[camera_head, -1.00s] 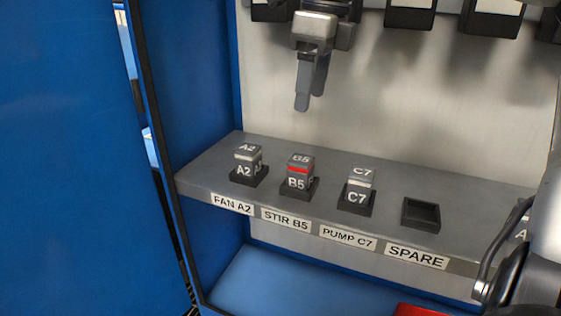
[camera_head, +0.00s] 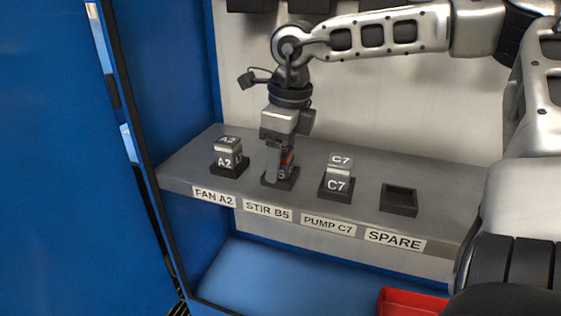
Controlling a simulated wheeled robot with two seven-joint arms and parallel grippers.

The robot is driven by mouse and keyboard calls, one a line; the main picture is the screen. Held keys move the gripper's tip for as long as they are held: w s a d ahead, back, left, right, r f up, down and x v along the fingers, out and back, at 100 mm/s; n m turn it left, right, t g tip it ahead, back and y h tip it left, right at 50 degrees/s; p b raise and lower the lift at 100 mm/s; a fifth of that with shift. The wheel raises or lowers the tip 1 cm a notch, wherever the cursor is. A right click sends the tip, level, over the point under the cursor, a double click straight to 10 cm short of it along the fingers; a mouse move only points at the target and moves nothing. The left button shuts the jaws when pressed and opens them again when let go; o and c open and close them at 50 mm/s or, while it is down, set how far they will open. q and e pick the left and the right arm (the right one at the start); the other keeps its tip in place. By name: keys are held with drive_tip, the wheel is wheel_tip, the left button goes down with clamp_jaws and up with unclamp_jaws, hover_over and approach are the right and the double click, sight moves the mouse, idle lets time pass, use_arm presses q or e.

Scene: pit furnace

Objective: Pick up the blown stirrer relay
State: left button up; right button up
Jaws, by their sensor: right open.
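The stirrer relay B5 (camera_head: 288,167), a small grey block with a red band, sits in its dark socket (camera_head: 281,184) above the label STIR B5 on the grey shelf. My right gripper (camera_head: 279,172) points down over it, with its fingers at the relay's height. The fingers are open and hide most of the relay's front and left part. Whether they touch it cannot be told. My left gripper is not in view.
Relay A2 (camera_head: 228,152) stands close on the left and relay C7 (camera_head: 338,175) on the right, each in a socket. The SPARE socket (camera_head: 399,199) is empty. A red bin (camera_head: 410,303) lies below at the front. A blue cabinet wall (camera_head: 165,90) bounds the left.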

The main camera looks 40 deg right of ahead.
drive_tip(key=c, duration=1.1)
